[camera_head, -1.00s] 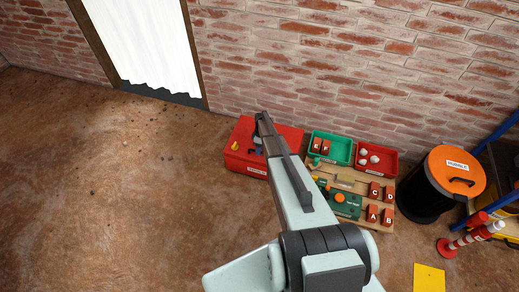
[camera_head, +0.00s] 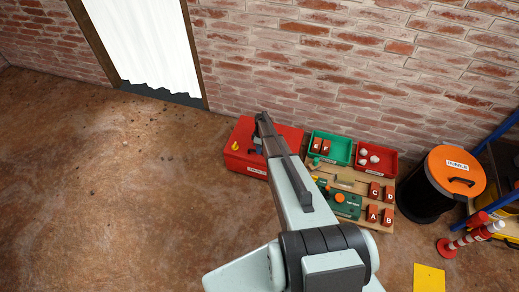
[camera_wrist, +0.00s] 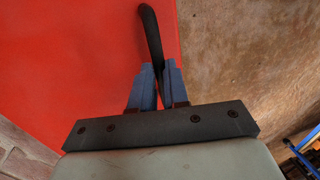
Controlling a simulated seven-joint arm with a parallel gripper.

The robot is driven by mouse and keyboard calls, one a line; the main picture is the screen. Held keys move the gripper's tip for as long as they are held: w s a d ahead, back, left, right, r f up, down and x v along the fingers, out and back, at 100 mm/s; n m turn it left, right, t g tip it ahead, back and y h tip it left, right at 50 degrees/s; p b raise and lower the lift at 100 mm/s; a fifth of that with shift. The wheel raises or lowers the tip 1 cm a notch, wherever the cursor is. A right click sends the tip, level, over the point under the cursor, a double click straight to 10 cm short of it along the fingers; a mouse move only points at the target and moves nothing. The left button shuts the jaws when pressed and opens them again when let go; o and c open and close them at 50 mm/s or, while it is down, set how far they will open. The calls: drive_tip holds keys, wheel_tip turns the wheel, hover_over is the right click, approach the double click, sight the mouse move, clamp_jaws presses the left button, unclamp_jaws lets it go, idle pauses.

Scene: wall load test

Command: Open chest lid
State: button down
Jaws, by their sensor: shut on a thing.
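The red chest (camera_head: 242,160) stands on the floor against the brick wall, with its lid down as far as I can see. In the wrist view its red lid (camera_wrist: 70,60) fills the left and middle. A dark curved handle (camera_wrist: 150,35) rises near the lid's edge. My gripper (camera_wrist: 158,85) has its blue fingers closed around the handle's lower end. In the head view my gripper (camera_head: 259,145) is over the chest's top, and my arm hides part of the chest.
Right of the chest are a green bin (camera_head: 341,150), a red bin (camera_head: 387,161) and a wooden board (camera_head: 358,188) with lettered red blocks. A black barrel with an orange lid (camera_head: 448,170) stands farther right. The floor to the left is clear.

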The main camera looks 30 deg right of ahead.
drive_tip(key=shift+r, duration=0.1)
drive_tip(key=w+d+r, duration=1.6)
drive_tip(key=r, duration=0.1)
drive_tip(key=w+d, duration=0.7)
idle(0.3)
drive_tip(key=c, duration=1.4)
unclamp_jaws()
drive_tip(key=shift+w+f, duration=0.1)
drive_tip(key=shift+f, duration=0.1)
drive_tip(key=shift+c, duration=0.2)
drive_tip(key=o, duration=0.3)
drive_tip(key=shift+d+r, duration=0.1)
drive_tip(key=shift+r, duration=0.15)
